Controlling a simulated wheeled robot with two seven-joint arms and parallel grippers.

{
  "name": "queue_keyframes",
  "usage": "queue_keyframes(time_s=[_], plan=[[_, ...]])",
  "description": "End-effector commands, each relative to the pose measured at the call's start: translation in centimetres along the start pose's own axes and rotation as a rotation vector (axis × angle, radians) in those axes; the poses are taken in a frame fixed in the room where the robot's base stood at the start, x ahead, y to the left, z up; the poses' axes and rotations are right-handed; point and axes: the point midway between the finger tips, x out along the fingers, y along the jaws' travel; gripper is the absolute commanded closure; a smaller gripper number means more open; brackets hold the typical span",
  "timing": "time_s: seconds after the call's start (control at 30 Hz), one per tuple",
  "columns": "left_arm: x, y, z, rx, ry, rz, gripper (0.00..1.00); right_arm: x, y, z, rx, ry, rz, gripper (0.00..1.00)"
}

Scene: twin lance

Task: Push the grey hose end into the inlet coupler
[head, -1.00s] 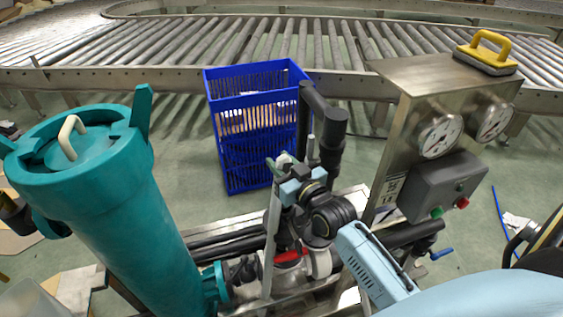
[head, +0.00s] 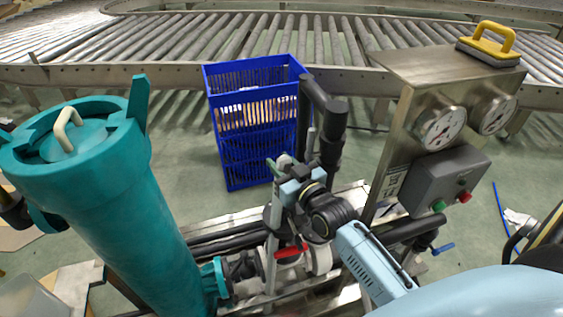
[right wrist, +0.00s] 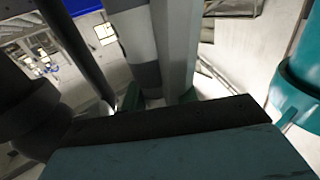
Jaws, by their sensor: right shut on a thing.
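My right gripper (head: 283,167) is upright near the middle of the head view, above the pump skid. It is shut on a grey hose end (head: 275,207) that hangs down steeply below the fingers. In the right wrist view the grey hose end (right wrist: 177,45) stands between the green fingertips (right wrist: 160,98), with a darker grey piece beside it. A black fitting (head: 243,266) joins the teal vessel's lower flange, close to the hose's lower part. I cannot tell which fitting is the inlet coupler, or whether the hose touches it. My left gripper is not in view.
A red lever (head: 290,251) sits just right of the hose. The tall teal vessel (head: 115,205) stands left. A steel gauge panel (head: 400,150) and black standing pipe (head: 332,130) stand right. A blue crate (head: 240,150) and roller conveyor (head: 180,40) are behind.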

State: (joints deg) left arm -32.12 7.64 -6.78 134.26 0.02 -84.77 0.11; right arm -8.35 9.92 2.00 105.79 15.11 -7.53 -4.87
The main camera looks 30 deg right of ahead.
Motion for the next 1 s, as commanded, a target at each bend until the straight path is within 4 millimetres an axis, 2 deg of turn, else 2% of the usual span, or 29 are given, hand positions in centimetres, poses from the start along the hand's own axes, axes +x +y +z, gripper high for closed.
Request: queue_keyframes(time_s=[0.97,1.0], plan=[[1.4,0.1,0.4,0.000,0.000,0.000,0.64,0.0,0.0,2.4,-0.001,0.003,0.000,1.00],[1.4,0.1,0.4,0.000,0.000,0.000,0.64,0.0,0.0,2.4,-0.001,0.003,0.000,0.68]])
